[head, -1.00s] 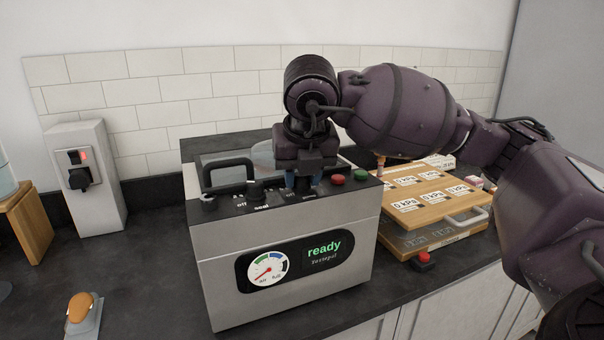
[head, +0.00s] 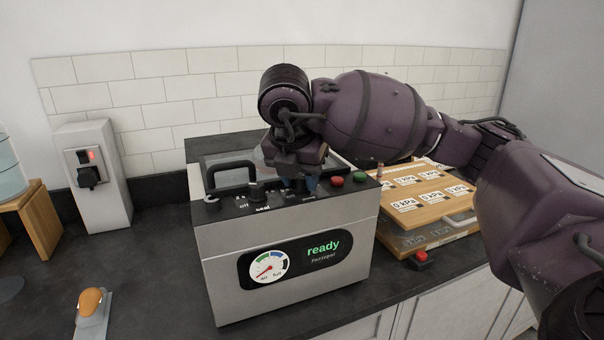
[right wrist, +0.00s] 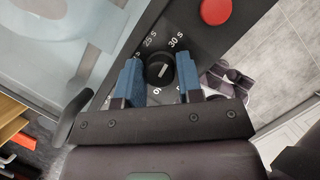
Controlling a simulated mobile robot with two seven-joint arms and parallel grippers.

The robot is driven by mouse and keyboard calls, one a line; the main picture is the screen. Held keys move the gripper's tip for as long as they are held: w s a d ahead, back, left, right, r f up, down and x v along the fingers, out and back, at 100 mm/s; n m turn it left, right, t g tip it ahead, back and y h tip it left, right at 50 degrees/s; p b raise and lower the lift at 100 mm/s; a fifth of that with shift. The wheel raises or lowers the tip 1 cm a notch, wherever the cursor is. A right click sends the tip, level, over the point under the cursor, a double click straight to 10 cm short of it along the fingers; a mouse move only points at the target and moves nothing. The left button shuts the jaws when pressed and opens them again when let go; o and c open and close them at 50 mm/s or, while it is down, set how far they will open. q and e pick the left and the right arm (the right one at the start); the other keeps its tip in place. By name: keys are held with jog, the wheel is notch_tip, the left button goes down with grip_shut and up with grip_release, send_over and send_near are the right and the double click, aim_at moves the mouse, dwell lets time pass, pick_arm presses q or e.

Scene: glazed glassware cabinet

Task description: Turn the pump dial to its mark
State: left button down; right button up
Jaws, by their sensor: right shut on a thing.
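The pump dial (right wrist: 160,70) is a round black knob with a pale pointer line, on the black top panel of the steel sealing machine (head: 222,258). In the right wrist view, "25 s" and "30 s" are printed around it. My right gripper (right wrist: 158,62) has its blue fingers on both sides of this knob, shut on it. In the head view the same gripper (head: 302,184) comes down on the panel, tilted, and hides the knob and most of its markings. Which mark is the target I cannot tell. My left gripper is not in view.
A second black knob (head: 257,191), labelled "seal", stands to the left on the panel. Red (head: 337,181) and green (head: 359,177) buttons sit just right of my gripper. The machine's handle (head: 228,170) is to the left. A wooden board with kPa cards (head: 430,200) lies at right.

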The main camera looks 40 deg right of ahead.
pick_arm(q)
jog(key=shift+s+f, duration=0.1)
pick_arm(e)
jog(key=shift+f, duration=0.1)
jog(key=o, duration=0.9)
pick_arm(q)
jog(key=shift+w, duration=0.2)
